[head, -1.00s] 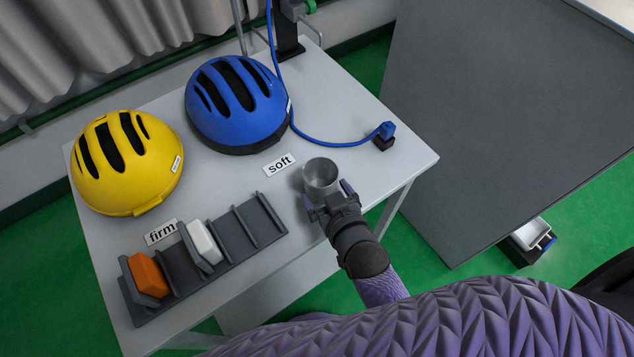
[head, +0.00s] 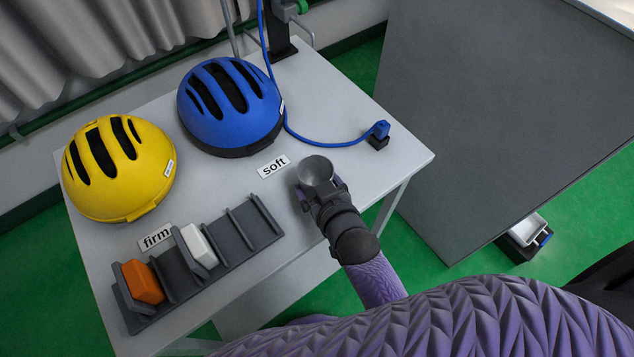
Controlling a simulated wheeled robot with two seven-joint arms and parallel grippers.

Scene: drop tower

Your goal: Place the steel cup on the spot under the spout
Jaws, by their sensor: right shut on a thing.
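The steel cup (head: 316,171) is in the head view, near the front right part of the grey table, with its round mouth facing up toward me. My right gripper (head: 320,190) reaches in from the lower right and is shut on the cup, its fingers around the near side. The cup appears slightly off the tabletop, but the gripper hides its base. No spout or marked spot can be clearly made out. My left gripper is not in view.
A blue helmet (head: 231,105) and a yellow helmet (head: 119,168) stand on the table (head: 225,180). A dark rack (head: 235,240) holds orange (head: 142,281) and white (head: 198,245) blocks. A blue hose (head: 325,144) ends at a blue plug (head: 381,129). A black post (head: 277,32) stands behind.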

